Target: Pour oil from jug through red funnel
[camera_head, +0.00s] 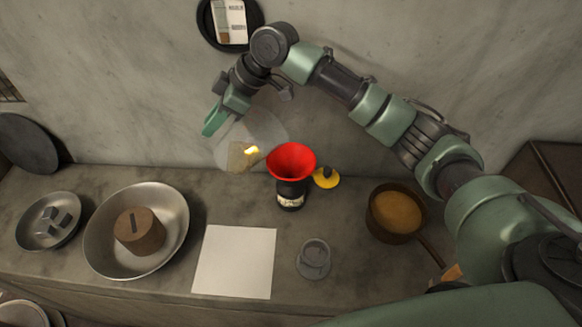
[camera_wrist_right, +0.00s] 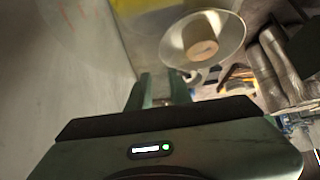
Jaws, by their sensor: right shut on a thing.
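The clear jug (camera_head: 262,128) is held in the air by my right gripper (camera_head: 213,122), tilted to the right with its lower edge close to the funnel. A little yellow oil (camera_head: 251,152) shows in it. My right gripper is shut on the jug's left side; its green fingers also show in the right wrist view (camera_wrist_right: 160,90). The red funnel (camera_head: 291,158) stands upright in the mouth of a dark bottle (camera_head: 290,194) with a pale label. I cannot tell whether oil is falling into the funnel. My left gripper is not in view.
A yellow lid with a black knob (camera_head: 327,178) lies right of the bottle.

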